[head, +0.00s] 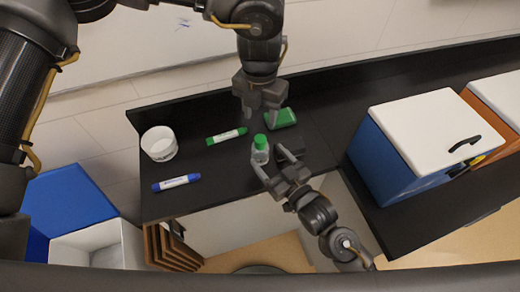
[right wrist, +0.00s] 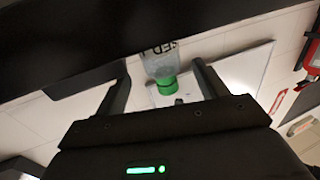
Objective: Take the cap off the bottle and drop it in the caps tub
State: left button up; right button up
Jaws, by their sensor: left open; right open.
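A small clear bottle (head: 260,157) with a green cap (head: 260,140) stands upright on the black counter. My right gripper (head: 270,160) is open beside it, with its fingertips near the bottle's lower right side. In the right wrist view the bottle (right wrist: 160,62) and green cap (right wrist: 167,85) show between the two spread fingers; I cannot tell if they touch it. My left gripper (head: 261,113) is open above and behind the bottle, pointing down, and empty. A white round tub (head: 159,143), likely the caps tub, stands at the counter's left; its inside looks empty.
A green block-like item (head: 284,118) lies just behind the bottle, near my left gripper. A blue box with a white lid (head: 436,130) stands at the right.

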aim_at(265, 154)
pick_arm(q)
jog(key=shift+s+r, duration=0.25)
jog(key=shift+s, duration=0.25)
pick_arm(e)
jog(key=shift+w+a+r, duration=0.25)
jog(key=shift+w+a, duration=0.65)
jog(key=shift+a, duration=0.05)
pick_arm(q)
jog(key=shift+w+f, duration=0.15)
jog(key=shift+w, duration=0.1)
pick_arm(e)
jog(key=shift+w+a+f, duration=0.1)
jog(key=shift+w+f, duration=0.05)
jog(key=shift+w, duration=0.3)
pick_arm(q)
jog(key=shift+s, duration=0.1)
pick_arm(e)
jog(key=shift+s, duration=0.1)
jog(key=shift+c, duration=0.3)
